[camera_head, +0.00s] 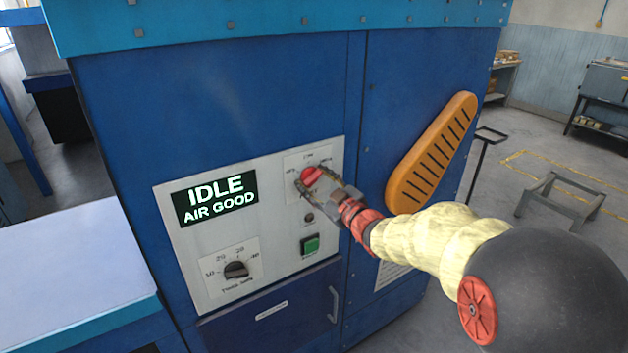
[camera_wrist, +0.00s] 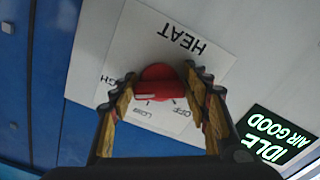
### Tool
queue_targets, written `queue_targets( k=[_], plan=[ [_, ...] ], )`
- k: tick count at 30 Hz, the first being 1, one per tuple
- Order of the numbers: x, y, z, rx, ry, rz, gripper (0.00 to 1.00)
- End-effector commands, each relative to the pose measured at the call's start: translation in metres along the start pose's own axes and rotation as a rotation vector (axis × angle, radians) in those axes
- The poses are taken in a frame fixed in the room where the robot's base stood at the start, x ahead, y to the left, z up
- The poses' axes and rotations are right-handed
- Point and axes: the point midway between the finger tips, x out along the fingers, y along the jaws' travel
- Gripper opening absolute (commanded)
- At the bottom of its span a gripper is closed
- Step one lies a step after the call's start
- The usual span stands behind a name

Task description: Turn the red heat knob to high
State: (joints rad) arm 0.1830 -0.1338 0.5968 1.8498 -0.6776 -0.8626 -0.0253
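The red heat knob (camera_head: 311,175) sits on a small white dial plate at the upper right of the control panel. In the wrist view the knob (camera_wrist: 160,84) is under the word HEAT, which appears upside down. LOW and OFF are below it, and part of HIGH shows at the left. A pale mark is on the knob's lower left, on the side of LOW. My gripper (camera_wrist: 163,76) has one finger on each side of the knob, and both fingertips appear to touch its edges. In the head view my gripper (camera_head: 330,187) comes from the right and partly covers the dial.
The display (camera_head: 215,198) reads IDLE, AIR GOOD. A black timer knob (camera_head: 236,269) and a green button (camera_head: 310,245) are lower on the panel. An orange slotted guard (camera_head: 432,153) stands out to the right. A drawer-like front with a handle (camera_head: 334,304) is below.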

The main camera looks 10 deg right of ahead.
Motion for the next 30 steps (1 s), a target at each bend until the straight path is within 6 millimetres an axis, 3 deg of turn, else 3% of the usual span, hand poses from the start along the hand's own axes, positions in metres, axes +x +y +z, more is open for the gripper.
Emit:
queue_targets(
  k=[8,19,23,30],
  plan=[
    [0.000,0.001,-0.001,-0.002,0.002,0.001,0.64],
    [-0.005,0.002,-0.002,-0.003,0.003,0.002,0.64],
    [-0.022,0.002,-0.002,-0.004,0.003,0.003,0.64],
    [-0.072,0.002,-0.002,-0.004,0.002,0.004,0.64]
  ],
)
